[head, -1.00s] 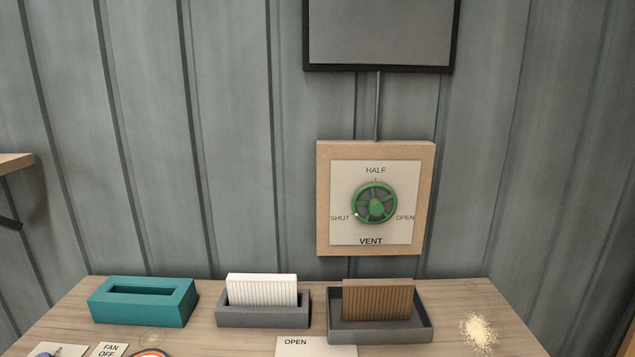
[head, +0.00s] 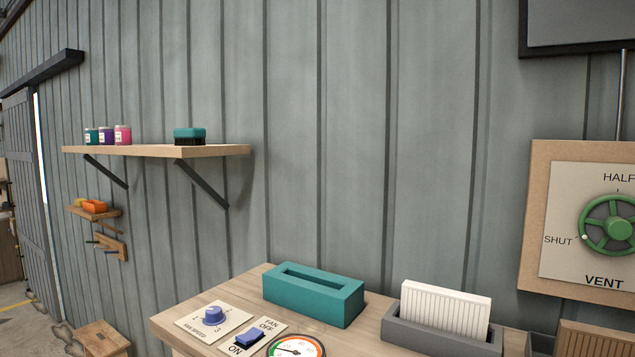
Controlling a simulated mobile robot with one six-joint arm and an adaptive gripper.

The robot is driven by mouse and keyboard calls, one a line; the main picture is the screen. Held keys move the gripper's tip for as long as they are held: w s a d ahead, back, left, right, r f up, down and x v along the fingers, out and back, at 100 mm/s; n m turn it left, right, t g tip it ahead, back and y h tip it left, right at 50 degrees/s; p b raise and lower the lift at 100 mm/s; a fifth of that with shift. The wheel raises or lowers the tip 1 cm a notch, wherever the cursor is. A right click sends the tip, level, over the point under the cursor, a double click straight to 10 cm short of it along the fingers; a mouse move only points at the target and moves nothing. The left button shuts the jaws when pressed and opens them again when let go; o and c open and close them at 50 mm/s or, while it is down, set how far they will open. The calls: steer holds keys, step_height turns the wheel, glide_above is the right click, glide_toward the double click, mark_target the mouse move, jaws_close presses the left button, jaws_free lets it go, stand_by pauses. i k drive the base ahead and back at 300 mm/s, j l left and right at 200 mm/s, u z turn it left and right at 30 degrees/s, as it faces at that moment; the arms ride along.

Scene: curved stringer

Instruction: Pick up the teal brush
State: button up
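The teal brush (head: 190,136), with a teal top and dark bristles below, sits on the right part of a wooden wall shelf (head: 222,150) in the head view. Nothing is touching it. My gripper is not in view.
Three small jars (head: 106,136) stand on the shelf's left part. Below right, a wooden bench (head: 178,318) holds an empty teal slotted block (head: 314,294), a knob panel (head: 212,317), a fan switch (head: 250,337), and a white ribbed piece (head: 445,310) in a grey holder (head: 440,336). A lower small shelf (head: 93,211) holds orange items.

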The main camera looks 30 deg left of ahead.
mark_target(193, 136)
steer(key=u, duration=1.95)
steer(key=z, duration=2.25)
steer(key=u, duration=2.25)
steer(key=i+j+z, duration=0.1)
steer(key=z, duration=0.4)
steer(key=j+z, duration=0.1)
steer(key=z, duration=0.35)
steer(key=i+j+z, duration=0.1)
steer(key=z, duration=0.4)
steer(key=j, duration=0.1)
